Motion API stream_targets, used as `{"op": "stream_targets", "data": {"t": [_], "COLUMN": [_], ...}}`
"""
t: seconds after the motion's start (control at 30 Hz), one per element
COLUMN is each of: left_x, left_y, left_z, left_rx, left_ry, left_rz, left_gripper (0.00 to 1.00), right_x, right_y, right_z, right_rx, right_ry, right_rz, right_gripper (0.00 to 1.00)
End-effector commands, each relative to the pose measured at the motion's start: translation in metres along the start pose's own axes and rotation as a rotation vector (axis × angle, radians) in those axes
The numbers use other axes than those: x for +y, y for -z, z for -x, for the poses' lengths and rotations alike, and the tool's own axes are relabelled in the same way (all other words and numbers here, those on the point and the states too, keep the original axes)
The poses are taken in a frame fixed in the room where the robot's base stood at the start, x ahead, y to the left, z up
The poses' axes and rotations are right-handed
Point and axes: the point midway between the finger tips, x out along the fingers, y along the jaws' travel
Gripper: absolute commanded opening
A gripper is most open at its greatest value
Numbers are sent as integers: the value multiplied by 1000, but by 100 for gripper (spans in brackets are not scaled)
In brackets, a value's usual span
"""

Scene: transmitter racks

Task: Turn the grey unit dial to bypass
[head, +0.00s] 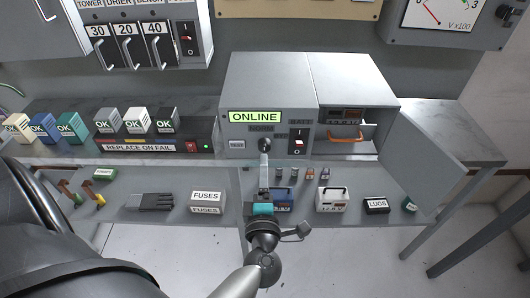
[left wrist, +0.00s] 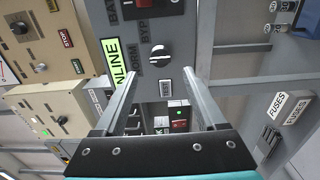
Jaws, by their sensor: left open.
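The grey unit (head: 270,85) stands on the bench with its green display reading ONLINE (head: 255,117). Its dial (head: 264,146) is below the display, largely covered by my gripper in the head view. The left wrist view shows the dial (left wrist: 159,54) clearly, a dark round knob with a white mark. The labels NORM (left wrist: 128,70) and BYP (left wrist: 144,30) are beside it; I cannot tell exactly which it points at. My left gripper (left wrist: 161,75) is open and empty, its fingertips just short of the dial, one on either side. My right gripper is not in view.
A red rocker switch (head: 299,143) is right of the dial. A grey door (head: 408,165) swings open at right. Small OK boxes (head: 138,120) stand left on the bench. A FUSES box (head: 206,202) and LUGS box (head: 376,206) sit on the lower shelf.

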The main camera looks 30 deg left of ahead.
Motion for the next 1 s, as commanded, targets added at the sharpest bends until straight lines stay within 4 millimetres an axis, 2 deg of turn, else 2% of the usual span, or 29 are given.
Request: {"op": "stream_targets", "data": {"t": [0.03,0.2,0.4,0.8,1.0], "left_x": [0,0,-1,0,0], "left_y": [0,0,0,0,0], "left_z": [-11,-42,-63,-70,-69], "left_rx": [0,0,-1,-1,-1], "left_ry": [-4,-3,-1,1,1], "left_rz": [-1,-1,-3,-2,-2], "left_gripper": [73,73,73,73,51], "right_x": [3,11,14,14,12], "right_y": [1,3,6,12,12], "right_z": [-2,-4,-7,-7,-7], "right_rx": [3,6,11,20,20], "right_ry": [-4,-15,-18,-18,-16], "right_rz": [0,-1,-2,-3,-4], "right_gripper": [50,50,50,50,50]}}
